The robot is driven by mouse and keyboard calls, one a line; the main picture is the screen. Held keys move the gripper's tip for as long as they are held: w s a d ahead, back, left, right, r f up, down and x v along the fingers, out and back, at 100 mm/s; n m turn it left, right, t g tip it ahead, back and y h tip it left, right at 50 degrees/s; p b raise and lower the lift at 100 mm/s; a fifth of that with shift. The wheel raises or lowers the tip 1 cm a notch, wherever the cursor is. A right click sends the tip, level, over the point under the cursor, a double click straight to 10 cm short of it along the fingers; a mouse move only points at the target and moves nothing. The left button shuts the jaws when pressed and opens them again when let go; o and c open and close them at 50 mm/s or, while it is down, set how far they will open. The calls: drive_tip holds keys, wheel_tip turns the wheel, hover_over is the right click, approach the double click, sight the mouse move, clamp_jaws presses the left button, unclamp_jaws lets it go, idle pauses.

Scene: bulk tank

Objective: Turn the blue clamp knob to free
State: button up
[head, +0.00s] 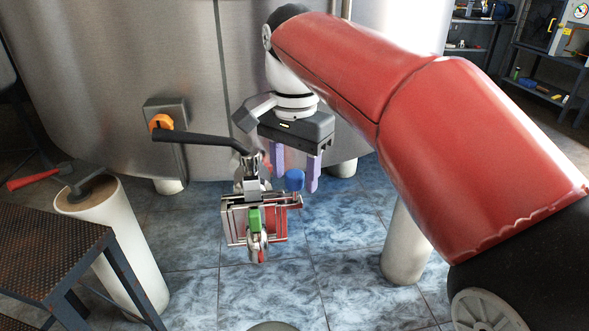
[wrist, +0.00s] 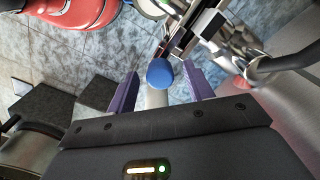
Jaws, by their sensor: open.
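The blue clamp knob (head: 295,179) sits at the right side of a metal and red fixture (head: 235,220) in front of the tank. In the wrist view the round blue knob (wrist: 160,73) lies between my finger tips, with a pale cylindrical part below it. My gripper (head: 296,180) has two purple fingers, pointing down with one on each side of the knob. In the wrist view my gripper (wrist: 162,80) is open, with a gap visible between each finger and the knob. I cannot tell how the knob is turned.
A long black lever (head: 200,140) rises from the fixture to the left, near an orange knob (head: 160,122) on the tank (head: 130,70). A green part (head: 255,219) is on the fixture's front. A white post (head: 120,240) and dark metal steps (head: 45,250) stand left.

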drive_tip(key=c, duration=1)
drive_tip(key=shift+r+p, duration=0.1)
drive_tip(key=shift+p, duration=0.2)
drive_tip(key=n+p, duration=0.2)
drive_tip(key=n, duration=0.2)
drive_tip(key=shift+r+p, duration=0.1)
drive_tip(key=shift+p, duration=0.25)
drive_tip(key=n+p, duration=0.3)
drive_tip(key=n, duration=0.2)
drive_tip(key=n+p, duration=0.2)
drive_tip(key=n, duration=0.3)
drive_tip(key=shift+n+p, duration=0.4)
drive_tip(key=shift+n, duration=1.5)
